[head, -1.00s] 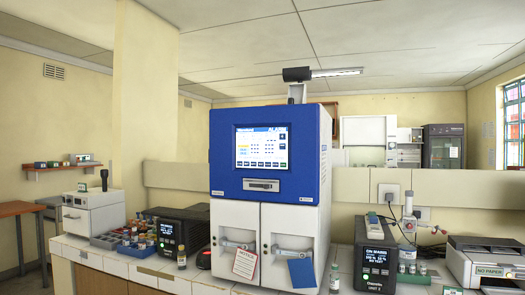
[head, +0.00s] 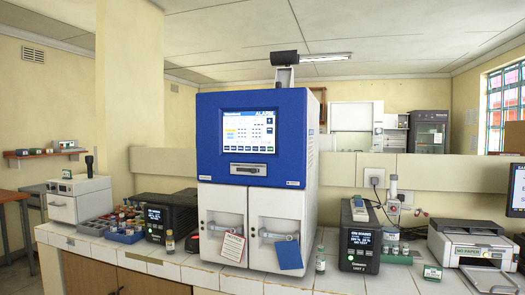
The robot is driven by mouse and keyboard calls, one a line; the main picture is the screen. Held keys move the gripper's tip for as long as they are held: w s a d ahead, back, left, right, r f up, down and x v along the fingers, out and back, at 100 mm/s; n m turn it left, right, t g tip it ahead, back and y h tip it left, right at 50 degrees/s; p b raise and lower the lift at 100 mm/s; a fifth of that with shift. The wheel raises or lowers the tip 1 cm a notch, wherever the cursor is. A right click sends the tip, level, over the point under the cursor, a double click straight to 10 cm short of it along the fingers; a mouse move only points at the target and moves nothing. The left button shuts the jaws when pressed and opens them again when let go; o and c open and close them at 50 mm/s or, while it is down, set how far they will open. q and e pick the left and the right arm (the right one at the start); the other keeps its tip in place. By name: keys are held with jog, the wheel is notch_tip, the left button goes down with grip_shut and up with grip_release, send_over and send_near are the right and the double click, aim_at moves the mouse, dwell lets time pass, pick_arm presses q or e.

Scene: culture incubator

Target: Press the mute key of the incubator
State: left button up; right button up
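The incubator (head: 210,165) stands on the tiled bench in the middle of the head view, with a blue upper housing and two white doors below. Its lit screen (head: 248,132) shows a header with the word ALARM at the top right and a row of small keys along the bottom edge. More small keys sit at the screen's right side. The key labels are too small to read, so I cannot tell which is the mute key. Neither of my grippers shows in the head view.
Black power units stand left (head: 166,216) and right (head: 360,240) of the incubator. A red-edged notice (head: 233,247) and a blue card (head: 288,255) hang on the doors. Small vials stand near the bench front. A printer (head: 470,243) is at the right.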

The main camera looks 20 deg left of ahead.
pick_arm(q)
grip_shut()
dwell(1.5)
